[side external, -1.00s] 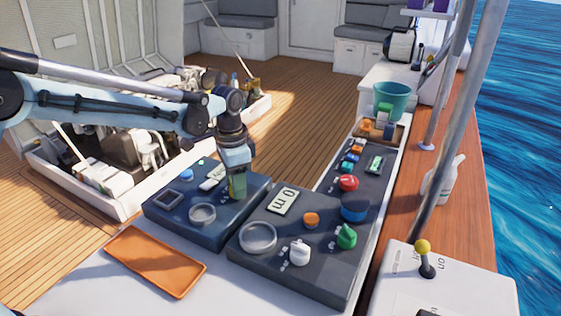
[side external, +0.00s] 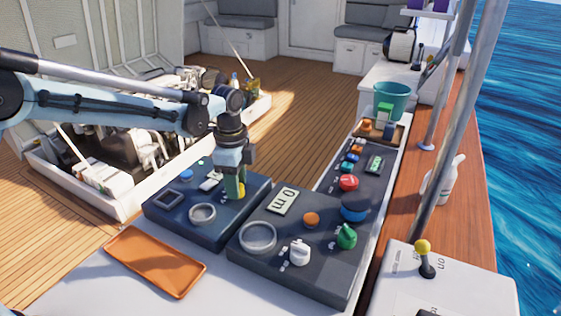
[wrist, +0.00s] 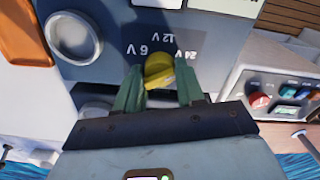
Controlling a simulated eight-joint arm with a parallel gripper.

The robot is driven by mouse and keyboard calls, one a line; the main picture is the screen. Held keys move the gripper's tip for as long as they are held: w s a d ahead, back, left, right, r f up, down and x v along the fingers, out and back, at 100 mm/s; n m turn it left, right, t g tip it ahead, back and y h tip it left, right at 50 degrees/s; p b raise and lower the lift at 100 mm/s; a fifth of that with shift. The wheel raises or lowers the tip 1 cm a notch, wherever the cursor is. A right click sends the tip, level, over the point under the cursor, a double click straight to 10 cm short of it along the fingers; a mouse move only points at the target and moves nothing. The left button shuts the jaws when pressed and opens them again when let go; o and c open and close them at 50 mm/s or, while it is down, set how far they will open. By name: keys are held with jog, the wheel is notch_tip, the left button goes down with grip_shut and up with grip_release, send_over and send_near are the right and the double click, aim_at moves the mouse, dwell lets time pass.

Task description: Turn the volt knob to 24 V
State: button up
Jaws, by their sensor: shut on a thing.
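The yellow volt knob (wrist: 159,71) sits on a dark blue panel between my two green fingers in the wrist view. Labels 6 V, 12 V and 24 V are printed in an arc beside it, upside down in this view. Which label the knob points to is hard to tell. My gripper (wrist: 160,84) is shut on the knob. In the side view my gripper (side external: 234,190) reaches down to the panel, and a little of the yellow knob (side external: 242,191) shows at its right; the fingers hide the rest.
The blue panel (side external: 178,226) also holds a round gauge (side external: 202,214) and a white switch (side external: 211,181). A darker panel (side external: 290,278) with an orange knob (side external: 311,220) and a green knob (side external: 346,237) stands close on the right. An orange tray (side external: 155,262) lies in front.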

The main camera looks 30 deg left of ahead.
dwell(0.4)
jog(key=o, duration=1)
notch_tip(320, 180, up, 12)
